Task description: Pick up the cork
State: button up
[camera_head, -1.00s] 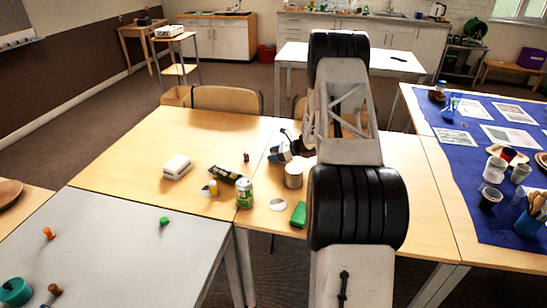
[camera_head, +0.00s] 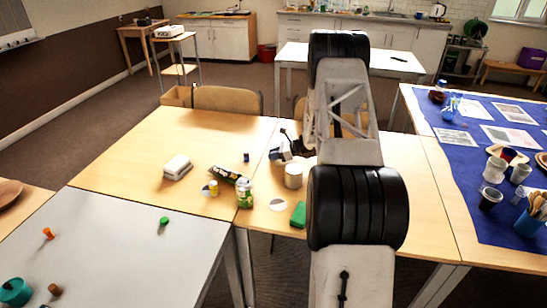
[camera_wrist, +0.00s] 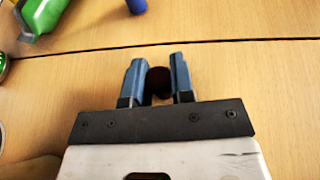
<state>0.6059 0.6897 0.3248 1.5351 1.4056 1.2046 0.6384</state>
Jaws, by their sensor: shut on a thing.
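The cork (camera_wrist: 158,82) is a dark brown, rounded piece between the two blue fingers of my gripper (camera_wrist: 159,76) in the wrist view. The fingers are shut on it, one on each side. It sits in shadow, and its lower part is hidden by the hand. In the head view my gripper (camera_head: 277,154) is over the wooden table, left of my arm and close behind a pale cylinder. The cork cannot be made out there. Whether it touches the tabletop is unclear.
A small blue cylinder (camera_head: 246,157) stands left of the gripper. The table's back left is clear.

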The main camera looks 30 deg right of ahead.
jog(key=shift+r, duration=0.15)
jog(key=shift+r, duration=4.85)
